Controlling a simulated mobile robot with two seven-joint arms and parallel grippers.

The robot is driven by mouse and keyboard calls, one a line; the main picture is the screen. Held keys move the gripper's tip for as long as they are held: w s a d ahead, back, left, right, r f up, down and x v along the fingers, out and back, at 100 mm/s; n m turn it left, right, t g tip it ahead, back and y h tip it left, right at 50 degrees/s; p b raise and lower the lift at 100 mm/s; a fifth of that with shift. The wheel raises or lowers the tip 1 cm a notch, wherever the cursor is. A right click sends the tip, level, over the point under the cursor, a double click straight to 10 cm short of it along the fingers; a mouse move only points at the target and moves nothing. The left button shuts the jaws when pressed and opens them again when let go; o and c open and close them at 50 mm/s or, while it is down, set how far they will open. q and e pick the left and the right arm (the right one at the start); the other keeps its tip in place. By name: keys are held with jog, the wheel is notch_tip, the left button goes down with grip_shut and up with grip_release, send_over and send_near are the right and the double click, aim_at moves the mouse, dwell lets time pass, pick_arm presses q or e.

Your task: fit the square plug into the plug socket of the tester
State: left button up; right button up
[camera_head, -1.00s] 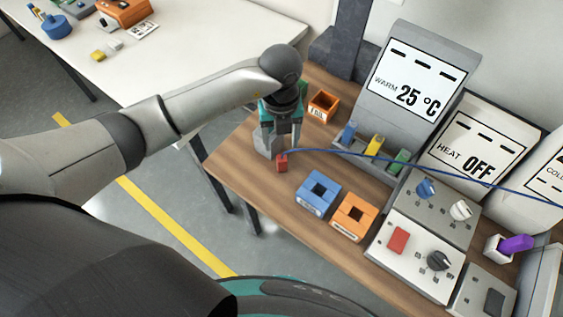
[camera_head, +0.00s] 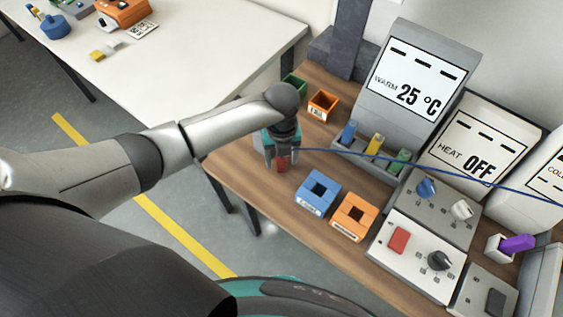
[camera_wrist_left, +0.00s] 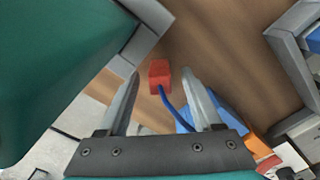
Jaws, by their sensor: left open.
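The red square plug (camera_head: 282,163), with a blue cable, is near the left end of the wooden table. My left gripper (camera_head: 281,160) is above it, pointing down, fingers open. In the left wrist view the plug (camera_wrist_left: 159,76) shows between the fingertips (camera_wrist_left: 161,72), with a gap on both sides. A teal and grey box (camera_wrist_left: 60,65) fills the upper left there, close to the left finger; I cannot tell whether it is the tester. The plug socket cannot be made out. My right gripper is not in view.
A blue block (camera_head: 310,205) and an orange block (camera_head: 345,227) with square openings stand to the right. A small orange bin (camera_head: 316,113) stands behind. The cable (camera_head: 400,164) runs right, past the grey display unit (camera_head: 384,92). The white table (camera_head: 200,45) is behind.

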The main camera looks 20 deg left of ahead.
pick_arm(q)
grip_shut()
dwell(0.3)
jog(key=shift+r, duration=0.15)
dwell(0.3)
notch_tip(320, 180, up, 20)
jog(key=p, duration=0.1)
dwell(0.3)
